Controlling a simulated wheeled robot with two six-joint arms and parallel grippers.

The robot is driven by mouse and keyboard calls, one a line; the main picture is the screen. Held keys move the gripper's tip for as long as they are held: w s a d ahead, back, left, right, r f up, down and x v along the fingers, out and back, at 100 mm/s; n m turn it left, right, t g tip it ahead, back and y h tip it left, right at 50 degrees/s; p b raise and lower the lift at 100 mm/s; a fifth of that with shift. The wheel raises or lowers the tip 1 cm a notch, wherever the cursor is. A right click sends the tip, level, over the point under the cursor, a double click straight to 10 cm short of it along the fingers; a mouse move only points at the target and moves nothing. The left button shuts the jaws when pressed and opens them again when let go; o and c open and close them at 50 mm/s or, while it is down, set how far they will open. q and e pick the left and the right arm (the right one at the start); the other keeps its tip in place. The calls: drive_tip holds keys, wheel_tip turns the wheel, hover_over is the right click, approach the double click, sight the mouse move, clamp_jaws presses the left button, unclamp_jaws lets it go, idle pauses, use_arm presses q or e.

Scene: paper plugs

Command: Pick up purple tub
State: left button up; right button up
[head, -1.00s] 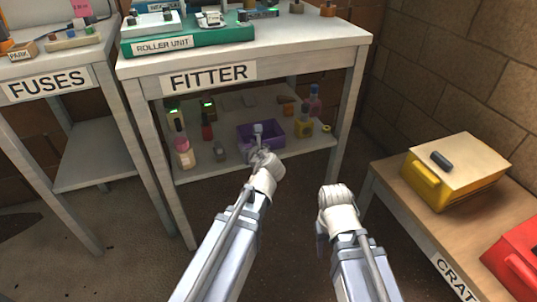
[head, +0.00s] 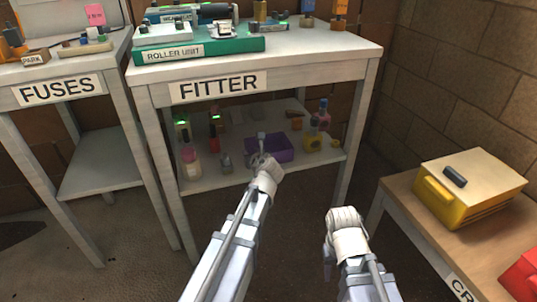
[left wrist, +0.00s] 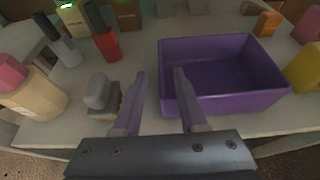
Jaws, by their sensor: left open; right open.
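The purple tub (head: 282,150) is an open rectangular box on the lower shelf of the FITTER table. In the left wrist view the tub (left wrist: 235,103) looks empty and upright. My left gripper (head: 262,140) is at the shelf's front, over the tub's left part in the head view. In the left wrist view its two fingers (left wrist: 160,78) are apart; the right finger overlaps the tub's left front corner and the left finger is outside the tub. I cannot tell whether it touches. My right gripper (head: 342,215) is in front of the table, away from the tub; its fingers are hidden.
A grey-topped item (left wrist: 100,98) stands just left of my left gripper. Bottles stand on the shelf, including a cream one with a pink cap (head: 191,163) and a yellow one (head: 313,141). The shelf's tabletop (head: 310,47) is above. A yellow case (head: 468,187) is on the right bench.

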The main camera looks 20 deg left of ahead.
sight(248, 149)
use_arm(q)
drive_tip(key=b+x, duration=0.1)
drive_tip(key=x, duration=0.4)
drive_tip(key=shift+w+b, duration=0.1)
drive_tip(key=shift+b, duration=0.25)
clamp_jaws()
idle(1.0)
